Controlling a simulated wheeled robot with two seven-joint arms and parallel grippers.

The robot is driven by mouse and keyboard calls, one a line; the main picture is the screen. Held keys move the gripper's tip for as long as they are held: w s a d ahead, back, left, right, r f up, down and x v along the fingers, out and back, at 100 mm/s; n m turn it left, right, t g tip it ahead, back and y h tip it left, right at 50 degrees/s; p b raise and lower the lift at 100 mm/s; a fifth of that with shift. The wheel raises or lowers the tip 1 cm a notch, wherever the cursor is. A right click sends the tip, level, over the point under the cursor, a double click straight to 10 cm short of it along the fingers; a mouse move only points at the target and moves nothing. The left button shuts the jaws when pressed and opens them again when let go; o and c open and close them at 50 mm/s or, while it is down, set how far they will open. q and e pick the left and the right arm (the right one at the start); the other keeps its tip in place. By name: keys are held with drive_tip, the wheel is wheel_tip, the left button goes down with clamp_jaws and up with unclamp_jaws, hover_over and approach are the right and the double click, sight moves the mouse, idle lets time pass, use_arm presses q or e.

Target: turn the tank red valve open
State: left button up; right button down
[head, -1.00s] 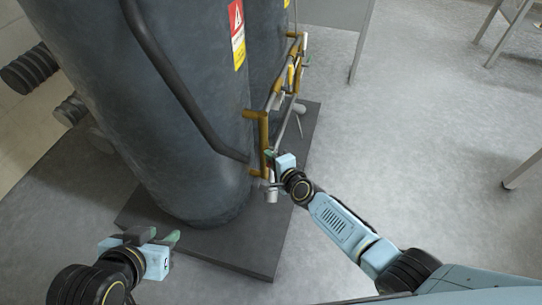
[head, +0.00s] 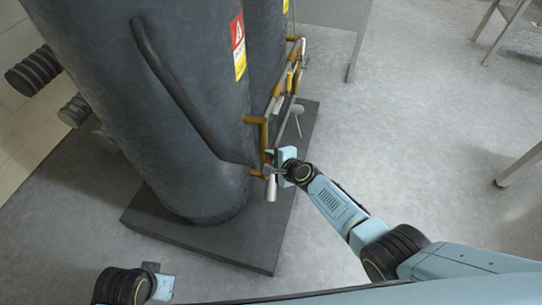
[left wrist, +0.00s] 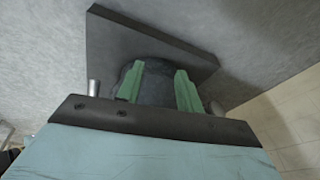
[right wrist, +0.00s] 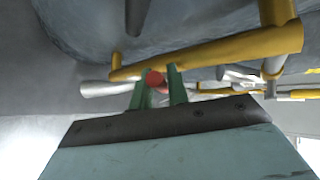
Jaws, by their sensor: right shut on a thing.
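The red valve (right wrist: 155,78) shows in the right wrist view as a small red piece at the yellow pipe. My right gripper's green fingers (right wrist: 160,86) stand on either side of it and are shut on it. In the head view my right gripper (head: 276,160) is at the lower end of the yellow pipework (head: 262,133), beside the tall dark grey tank (head: 195,110); the valve is hidden there. My left gripper is open and empty in the left wrist view (left wrist: 158,85), above the floor and the tank's base. In the head view only part of it shows at the bottom left.
The tank stands on a dark base plate (head: 262,258). A silver cylindrical fitting (head: 271,188) hangs below the pipework. A second tank stands behind. Table legs (head: 518,168) are at the right. The grey floor between is clear.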

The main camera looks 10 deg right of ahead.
use_arm(q)
drive_tip(key=shift+s+a+f+p, duration=0.1)
drive_tip(key=shift+a+f+p, duration=0.15)
drive_tip(key=shift+f, duration=0.3)
drive_tip(key=shift+s+a+f+p, duration=0.1)
drive_tip(key=shift+a+f, duration=0.15)
drive_tip(key=shift+f, duration=0.25)
use_arm(e)
drive_tip(key=shift+w+d+r+g, duration=0.1)
drive_tip(key=shift+w+d+g, duration=0.05)
drive_tip(key=shift+g, duration=0.15)
drive_tip(key=c, duration=1.4)
unclamp_jaws()
drive_tip(key=shift+o, duration=0.2)
use_arm(q)
drive_tip(key=shift+w+r, duration=0.1)
use_arm(e)
drive_tip(key=shift+r, duration=0.1)
